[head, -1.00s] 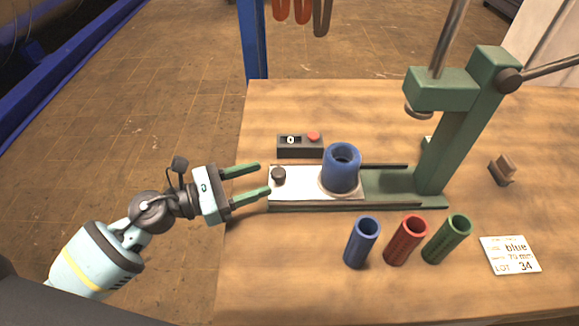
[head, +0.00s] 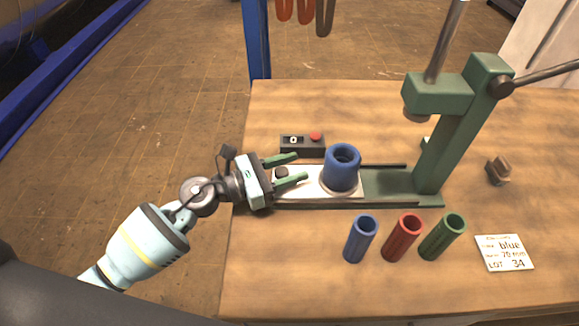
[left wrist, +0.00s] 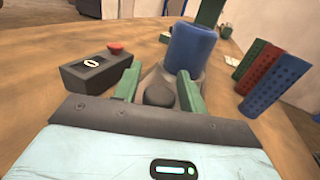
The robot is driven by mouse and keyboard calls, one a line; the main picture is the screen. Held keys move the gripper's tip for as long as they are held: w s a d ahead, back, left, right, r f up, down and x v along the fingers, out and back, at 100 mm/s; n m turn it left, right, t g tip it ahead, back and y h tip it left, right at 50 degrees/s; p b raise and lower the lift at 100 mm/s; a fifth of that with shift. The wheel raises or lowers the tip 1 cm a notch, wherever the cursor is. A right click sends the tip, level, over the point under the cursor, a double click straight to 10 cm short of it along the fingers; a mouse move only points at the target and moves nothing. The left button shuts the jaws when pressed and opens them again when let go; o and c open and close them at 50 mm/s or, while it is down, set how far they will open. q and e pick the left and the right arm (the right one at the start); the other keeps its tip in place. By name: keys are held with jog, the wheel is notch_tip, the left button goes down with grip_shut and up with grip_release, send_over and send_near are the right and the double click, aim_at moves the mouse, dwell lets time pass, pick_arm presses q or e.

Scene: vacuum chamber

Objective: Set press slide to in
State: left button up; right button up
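The press slide (head: 308,188) is a pale plate in a green track, pulled out to the left of the green press (head: 440,125). A blue cylinder (head: 342,168) stands upright on it. A dark knob (head: 281,173) rises from the slide's left end. My left gripper (head: 301,167) is open, its green fingers on either side of the knob. In the left wrist view the knob (left wrist: 159,95) sits between the fingers, with gaps visible on both sides. The blue cylinder (left wrist: 189,50) stands just beyond. My right gripper is not in view.
A control box (head: 302,145) with a red button stands behind the slide. Blue (head: 361,238), red (head: 402,237) and green (head: 442,236) tubes stand in front of the track, near a label card (head: 504,253). A brown-grey block (head: 498,171) is at the right.

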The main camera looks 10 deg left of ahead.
aim_at(308, 169)
pick_arm(q)
grip_shut()
jog(key=shift+d, duration=0.1)
jog(key=d, duration=0.3)
jog(key=shift+w+d+r+p, duration=0.1)
jog(key=shift+w+d+p, duration=0.05)
jog(key=shift+w+p, duration=0.2)
jog(key=shift+d, duration=0.15)
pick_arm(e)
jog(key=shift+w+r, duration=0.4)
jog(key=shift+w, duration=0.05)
pick_arm(q)
jog(key=shift+c, duration=0.2)
grip_release()
jog(key=o, duration=0.3)
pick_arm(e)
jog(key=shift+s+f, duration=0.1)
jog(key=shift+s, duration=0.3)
